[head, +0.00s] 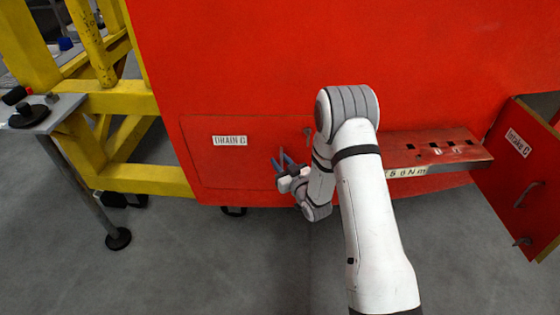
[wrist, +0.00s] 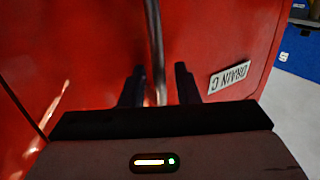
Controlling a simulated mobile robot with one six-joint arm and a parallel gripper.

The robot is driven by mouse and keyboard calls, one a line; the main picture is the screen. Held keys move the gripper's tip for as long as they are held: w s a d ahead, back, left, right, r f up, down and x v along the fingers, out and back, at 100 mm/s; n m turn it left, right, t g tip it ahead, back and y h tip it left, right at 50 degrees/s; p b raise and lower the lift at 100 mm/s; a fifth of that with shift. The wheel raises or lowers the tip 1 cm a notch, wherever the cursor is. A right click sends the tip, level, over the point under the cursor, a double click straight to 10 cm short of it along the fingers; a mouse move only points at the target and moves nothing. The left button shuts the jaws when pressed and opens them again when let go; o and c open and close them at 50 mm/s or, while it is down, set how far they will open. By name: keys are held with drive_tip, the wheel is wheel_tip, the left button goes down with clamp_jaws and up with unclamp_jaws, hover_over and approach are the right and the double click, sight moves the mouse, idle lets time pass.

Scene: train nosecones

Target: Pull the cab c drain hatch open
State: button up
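The drain hatch (head: 225,170) is a flat red panel with a white "DRAIN C" label (head: 229,141). In the head view it looks flush with the red body around it. My gripper (head: 285,163) is at the hatch's right side, partly hidden by my own wrist. In the wrist view a grey bar handle (wrist: 154,45) runs down between the two dark fingers of my gripper (wrist: 161,86). The label shows upside down to the right.
A small latch (head: 308,132) is right of the hatch. Further right, a red ledge (head: 435,147) juts out and another labelled red door (head: 520,175) stands open. A yellow frame (head: 125,103) and a small table (head: 45,118) are at the left. Grey floor lies in front.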

clamp_jaws()
idle(0.3)
